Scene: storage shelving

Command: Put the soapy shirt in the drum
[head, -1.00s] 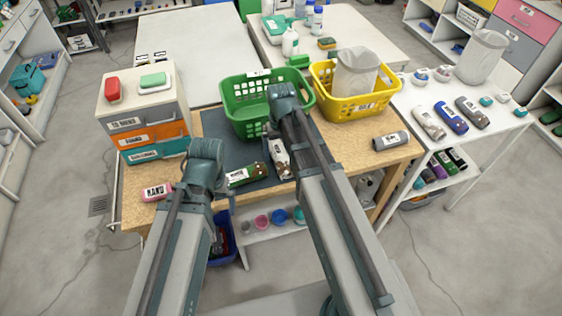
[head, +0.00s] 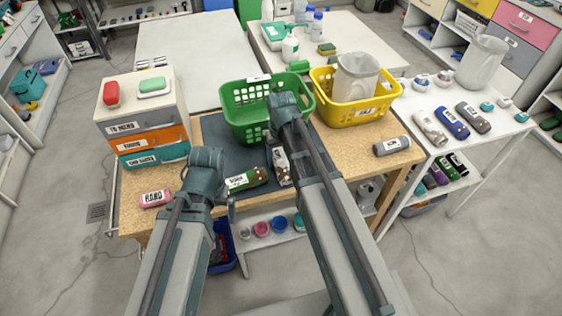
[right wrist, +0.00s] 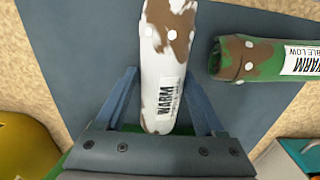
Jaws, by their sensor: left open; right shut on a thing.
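A rolled white shirt with brown patches, white spots and a label reading WARM (right wrist: 166,62) lies on the dark mat. It also shows in the head view (head: 282,170). My right gripper (right wrist: 160,85) has its fingers on both sides of this roll and is shut on it. A green and brown roll (head: 246,180) lies beside it, apart from the fingers (right wrist: 262,57). My left gripper (head: 232,206) is open near the table's front edge, mostly hidden by its own arm. I cannot make out a drum. Which roll is soapy is not clear.
A green basket (head: 240,105) and a yellow basket (head: 372,112) with a pale bin stand behind. A drawer unit (head: 150,138) stands left, a pink roll (head: 155,198) in front of it. A grey roll (head: 391,146) lies right. A white shelf table (head: 465,140) stands farther right.

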